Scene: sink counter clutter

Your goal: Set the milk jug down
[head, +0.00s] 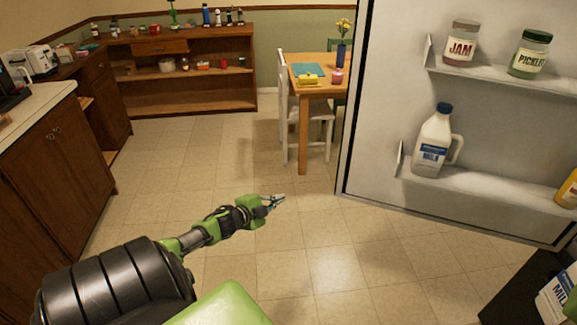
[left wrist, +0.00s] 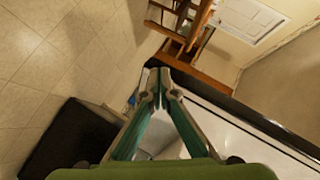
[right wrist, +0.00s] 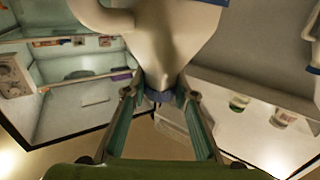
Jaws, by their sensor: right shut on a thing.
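A white milk jug with a blue label (head: 557,298) shows at the lower right edge of the head view, partly cut off. In the right wrist view the white jug (right wrist: 170,30) fills the top middle. My right gripper (right wrist: 160,92) is shut on it at its narrow end, beside the blue cap (right wrist: 160,97). Its base is out of view, so I cannot tell what is under it. My left gripper (head: 276,201) is shut and empty over the open floor; its fingertips meet in the left wrist view (left wrist: 160,85).
The open fridge door (head: 380,120) holds jam (head: 461,47), pickles (head: 530,60) and another white jug (head: 435,140) on its shelves. A dark block (head: 510,300) lies low at the right. A counter (head: 45,150) stands left, a table (head: 310,75) behind. The middle floor is clear.

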